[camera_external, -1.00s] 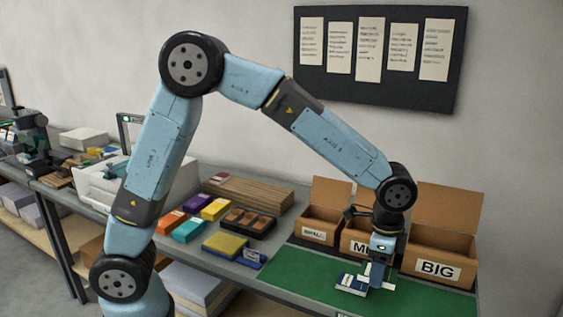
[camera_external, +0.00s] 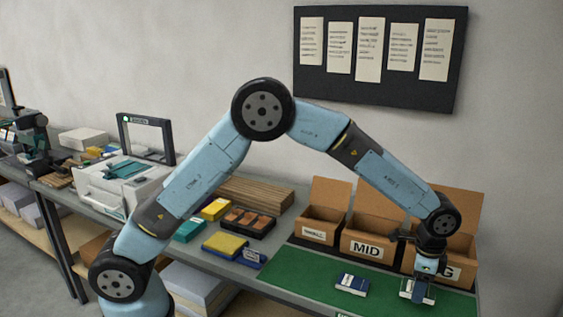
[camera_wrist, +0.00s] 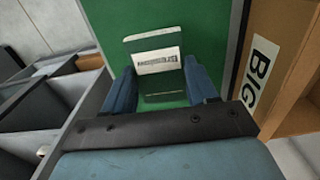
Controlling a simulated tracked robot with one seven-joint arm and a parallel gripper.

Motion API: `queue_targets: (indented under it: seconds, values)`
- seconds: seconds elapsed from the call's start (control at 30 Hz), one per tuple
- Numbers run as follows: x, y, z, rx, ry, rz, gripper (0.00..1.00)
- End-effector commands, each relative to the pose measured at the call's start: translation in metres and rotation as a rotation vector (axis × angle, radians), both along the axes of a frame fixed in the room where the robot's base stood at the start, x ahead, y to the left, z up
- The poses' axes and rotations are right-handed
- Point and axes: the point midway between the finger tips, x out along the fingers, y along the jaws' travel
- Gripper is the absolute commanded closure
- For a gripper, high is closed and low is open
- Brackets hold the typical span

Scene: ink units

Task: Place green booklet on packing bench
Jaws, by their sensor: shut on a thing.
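My gripper (camera_external: 417,291) is at the right end of the green mat, in front of the box marked BIG. In the wrist view its two blue fingers (camera_wrist: 160,78) are shut on the green booklet (camera_wrist: 153,42), which has a white printed label. The booklet's green cover blends with the mat behind it, and I cannot tell whether it touches the mat. In the external view the booklet (camera_external: 416,296) is mostly covered by the gripper. The packing bench (camera_external: 290,268) carries the green mat.
A dark blue booklet (camera_external: 351,284) lies on the mat left of my gripper. Open cardboard boxes stand along the back, including the MID box (camera_external: 368,249) and the BIG box (camera_wrist: 268,62). Colored packs (camera_external: 226,244) lie to the left. The mat's left part is clear.

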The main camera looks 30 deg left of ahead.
Motion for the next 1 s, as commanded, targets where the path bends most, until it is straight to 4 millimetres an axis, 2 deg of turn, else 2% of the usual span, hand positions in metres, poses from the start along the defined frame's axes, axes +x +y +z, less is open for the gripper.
queue_targets:
  seconds: [0.33, 0.57, 0.93, 0.97, 1.0]
  values:
    - [0.009, -0.012, -0.018, 0.0, 0.0, 0.0, 0.73]
    - [0.008, -0.012, -0.046, 0.001, 0.001, -0.001, 0.73]
    - [0.009, -0.012, -0.05, 0.0, 0.0, 0.0, 0.73]
    - [0.009, -0.012, -0.05, 0.0, 0.0, 0.0, 0.4]
    - [0.009, -0.012, -0.05, 0.0, 0.0, 0.0, 0.36]
